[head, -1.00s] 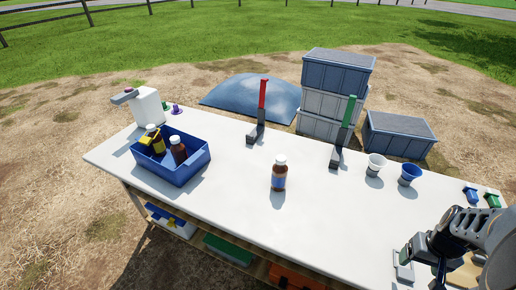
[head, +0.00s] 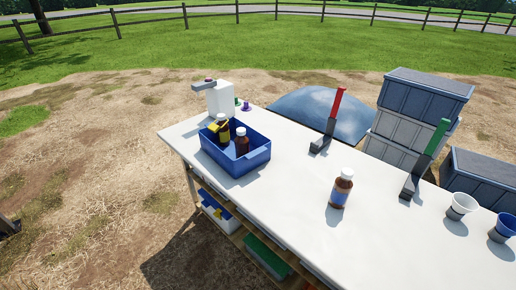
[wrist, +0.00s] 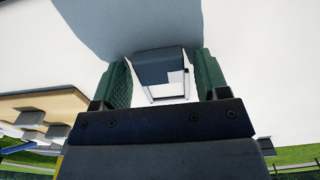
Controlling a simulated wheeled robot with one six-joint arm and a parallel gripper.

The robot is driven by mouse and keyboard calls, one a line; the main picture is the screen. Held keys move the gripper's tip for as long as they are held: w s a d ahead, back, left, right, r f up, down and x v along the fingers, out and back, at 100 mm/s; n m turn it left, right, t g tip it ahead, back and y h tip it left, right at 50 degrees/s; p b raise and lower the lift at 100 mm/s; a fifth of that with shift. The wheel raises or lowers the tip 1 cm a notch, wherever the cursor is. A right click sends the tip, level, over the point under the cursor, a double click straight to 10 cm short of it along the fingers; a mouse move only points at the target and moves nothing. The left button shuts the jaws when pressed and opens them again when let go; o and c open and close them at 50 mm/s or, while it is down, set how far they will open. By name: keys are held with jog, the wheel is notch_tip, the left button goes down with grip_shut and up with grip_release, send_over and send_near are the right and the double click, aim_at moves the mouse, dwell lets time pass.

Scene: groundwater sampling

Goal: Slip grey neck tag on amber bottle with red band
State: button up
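My gripper (wrist: 160,88) shows only in the wrist view, its green pads on both sides of a grey piece. This looks like the grey neck tag (wrist: 130,25), with a wide flat part beyond the fingertips and a narrower part between the pads. In the head view an amber bottle (head: 341,190) with a white cap and a blue band stands upright on the table. Two amber bottles stand in the blue crate: one (head: 222,133) wears a yellow tag, the other (head: 242,147) shows no tag. No red band can be made out on either.
The blue crate (head: 236,161) sits at the table's left end, by a white container (head: 220,98). Red-handled (head: 337,103) and green-handled (head: 437,137) upright stands line the back edge. A white cup (head: 461,206) and a blue cup (head: 503,228) are at right.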

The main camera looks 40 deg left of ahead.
jog(key=c, duration=0.3)
jog(key=shift+r+p, duration=2.65)
jog(key=shift+r, duration=0.35)
jog(key=shift+c, duration=0.3)
